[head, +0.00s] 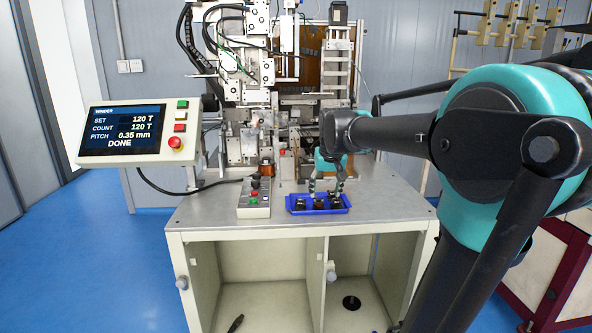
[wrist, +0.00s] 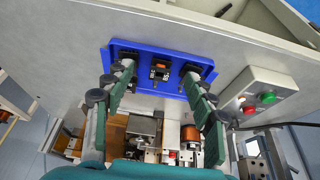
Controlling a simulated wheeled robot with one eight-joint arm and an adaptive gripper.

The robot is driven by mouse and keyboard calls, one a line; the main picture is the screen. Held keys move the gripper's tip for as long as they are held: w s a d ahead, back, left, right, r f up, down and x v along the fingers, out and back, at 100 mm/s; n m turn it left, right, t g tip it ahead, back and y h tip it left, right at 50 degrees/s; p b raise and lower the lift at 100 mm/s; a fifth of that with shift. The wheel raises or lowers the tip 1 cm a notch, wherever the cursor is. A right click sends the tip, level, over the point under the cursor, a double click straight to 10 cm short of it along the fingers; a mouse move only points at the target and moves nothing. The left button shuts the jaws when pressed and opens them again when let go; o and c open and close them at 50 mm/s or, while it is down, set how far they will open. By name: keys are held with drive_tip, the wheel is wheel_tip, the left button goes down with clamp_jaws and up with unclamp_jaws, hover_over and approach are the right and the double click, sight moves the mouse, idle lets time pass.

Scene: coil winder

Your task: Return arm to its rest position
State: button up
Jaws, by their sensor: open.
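My gripper (head: 325,192) is open and points down over the blue tray (head: 320,211) on the winder's bench. In the wrist view the two fingers (wrist: 157,80) are spread wide, with nothing held between them. The tray (wrist: 157,45) holds a copper-wound coil (wrist: 160,68) in its middle, lying between the fingertips but apart from them. Dark parts (wrist: 202,67) sit at the tray's two sides, partly hidden by the fingers. My arm reaches in from the right of the head view, extended over the bench.
The winding machine (head: 250,100) stands close behind my gripper. A button box (head: 254,198) sits left of the tray. A display panel (head: 138,133) at left reads DONE, count 120 T. Open shelves lie below the bench (head: 200,213); a yellow rack (head: 505,25) stands at back right.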

drive_tip(key=s+d+f, duration=0.3)
drive_tip(key=s+f, duration=1.9)
drive_tip(key=shift+d+f, duration=0.15)
drive_tip(key=shift+f, duration=0.25)
